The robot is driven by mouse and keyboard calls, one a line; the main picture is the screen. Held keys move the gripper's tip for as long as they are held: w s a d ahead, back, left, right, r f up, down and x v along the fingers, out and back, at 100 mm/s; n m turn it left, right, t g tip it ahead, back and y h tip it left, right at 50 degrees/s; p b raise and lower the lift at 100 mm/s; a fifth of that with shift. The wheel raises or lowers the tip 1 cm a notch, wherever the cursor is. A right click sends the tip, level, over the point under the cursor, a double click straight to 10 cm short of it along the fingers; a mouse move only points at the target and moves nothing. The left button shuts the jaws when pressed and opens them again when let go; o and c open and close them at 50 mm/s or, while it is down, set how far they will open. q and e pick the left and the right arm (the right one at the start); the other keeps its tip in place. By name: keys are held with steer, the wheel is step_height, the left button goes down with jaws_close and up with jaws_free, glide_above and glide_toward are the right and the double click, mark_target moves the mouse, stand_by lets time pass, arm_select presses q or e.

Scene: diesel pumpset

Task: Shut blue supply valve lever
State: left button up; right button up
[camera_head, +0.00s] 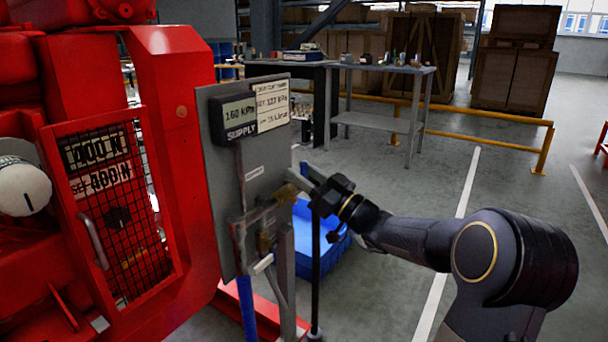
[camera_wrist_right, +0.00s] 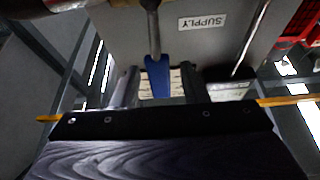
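The blue supply valve lever (camera_wrist_right: 157,76) hangs from a grey stem in the right wrist view, below the SUPPLY label (camera_wrist_right: 202,22). My right gripper (camera_wrist_right: 158,86) is open, with one finger on each side of the lever and a gap showing on both sides. In the head view my right gripper (camera_head: 301,182) is at the right edge of the grey supply panel (camera_head: 222,190), near brass fittings (camera_head: 264,241). The supply display (camera_head: 239,111) reads 160 kPa. My left gripper is not in view.
A red machine frame (camera_head: 182,130) with a mesh door (camera_head: 112,215) stands close left of the panel. A blue crate (camera_head: 335,262) lies on the floor behind the panel's stand. A grey table (camera_head: 385,68) and yellow rail (camera_head: 490,117) stand farther back. Floor on the right is open.

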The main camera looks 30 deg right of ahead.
steer(key=v, duration=0.7)
steer(key=shift+s+f+p, duration=0.2)
steer(key=shift+s+p, duration=0.15)
steer(key=shift+p, duration=0.1)
